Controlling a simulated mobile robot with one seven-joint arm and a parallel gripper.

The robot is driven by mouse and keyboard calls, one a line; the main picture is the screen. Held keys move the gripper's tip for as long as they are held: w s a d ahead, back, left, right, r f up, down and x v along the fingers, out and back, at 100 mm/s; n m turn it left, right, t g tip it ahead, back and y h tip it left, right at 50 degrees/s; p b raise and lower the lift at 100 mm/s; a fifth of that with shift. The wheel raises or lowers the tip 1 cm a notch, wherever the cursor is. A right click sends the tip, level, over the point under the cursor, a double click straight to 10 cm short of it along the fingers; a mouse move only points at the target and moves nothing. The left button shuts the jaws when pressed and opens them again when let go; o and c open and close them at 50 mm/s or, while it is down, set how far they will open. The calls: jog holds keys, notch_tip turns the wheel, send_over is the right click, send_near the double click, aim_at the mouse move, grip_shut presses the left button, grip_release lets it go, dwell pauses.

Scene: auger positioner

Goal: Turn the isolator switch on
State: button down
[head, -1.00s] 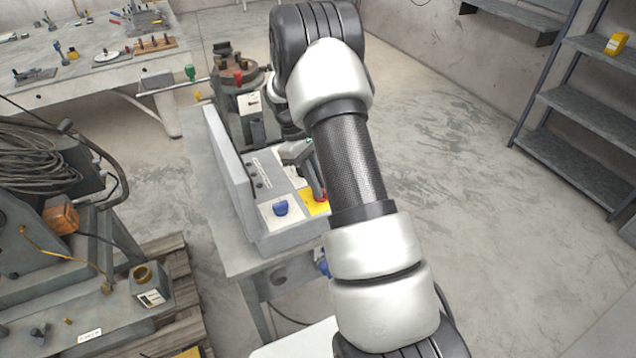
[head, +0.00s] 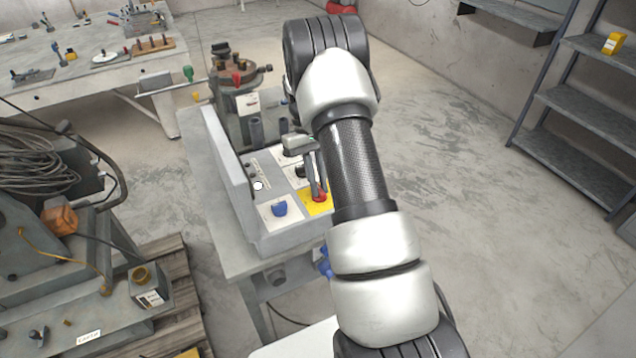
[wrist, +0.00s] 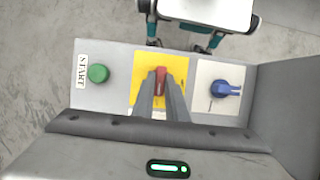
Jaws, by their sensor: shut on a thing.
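The isolator switch, a red handle (head: 320,197) on a yellow plate (head: 315,208), sits on the grey control box (head: 290,240). In the wrist view the red handle (wrist: 161,76) shows between my fingertips, in line with them, on the yellow plate (wrist: 143,79). My gripper (head: 316,192) is shut on the red handle from above; it also shows in the wrist view (wrist: 160,98). The fingers hide part of the handle and the plate's markings below it.
A blue knob (wrist: 227,88) on a white plate is right of the switch in the wrist view, and a green START button (wrist: 98,73) is left. The box's raised back panel (head: 228,170) stands close by. A round lamp (head: 258,186) shows white. Open floor lies right.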

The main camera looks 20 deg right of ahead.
dwell(0.3)
jog(key=c, duration=1.8)
grip_release()
jog(key=shift+o, duration=0.2)
jog(key=v, duration=1.7)
jog(key=shift+r+p, duration=0.3)
jog(key=shift+p, duration=0.15)
jog(key=shift+a+r, duration=0.1)
jog(key=s+a+r+t+p, duration=0.15)
jog(key=s+a+r, duration=0.3)
jog(key=r, duration=0.45)
jog(key=s+a+r+t, duration=0.3)
jog(key=s+r, duration=0.3)
jog(key=r, duration=0.2)
jog(key=s+a+f+t, duration=0.1)
jog(key=s+a+t, duration=0.1)
jog(key=s, duration=0.8)
jog(key=s+a+t+p, duration=0.1)
jog(key=s+a+t, duration=0.2)
jog(key=s, duration=0.7)
jog(key=shift+s+a+f+t, duration=0.15)
jog(key=shift+a+f+t, duration=0.2)
jog(key=shift+a, duration=0.35)
